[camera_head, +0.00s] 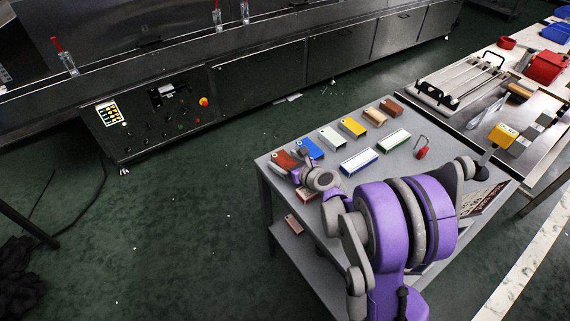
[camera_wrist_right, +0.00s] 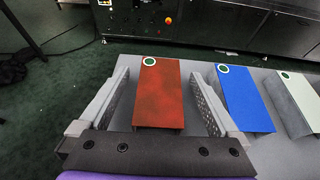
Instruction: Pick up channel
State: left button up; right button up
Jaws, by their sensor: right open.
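A red-orange channel (camera_wrist_right: 158,98) with a green-and-white round mark lies at the near-left end of the grey table in the head view (camera_head: 286,160). My right gripper (camera_wrist_right: 159,74) is open, with one finger on each side of this channel. Gaps show between the fingers and the channel's sides; I cannot tell how far down the fingers reach. In the head view the right gripper (camera_head: 296,163) partly covers it. A blue channel (camera_wrist_right: 243,98) and a pale green one (camera_wrist_right: 297,92) lie to its right. My left gripper is not in view.
The table (camera_head: 330,188) also bears a yellow channel (camera_head: 352,127), tan and brown ones, two whitish ones and a red-handled item (camera_head: 421,152). A lower shelf holds a brownish piece (camera_head: 293,223). A dark steel machine (camera_head: 255,80) stands behind; the green floor between is mostly clear.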

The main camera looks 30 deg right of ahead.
jog(key=shift+w+f, duration=0.15)
jog(key=shift+w, duration=0.25)
jog(key=shift+c, duration=0.3)
grip_shut()
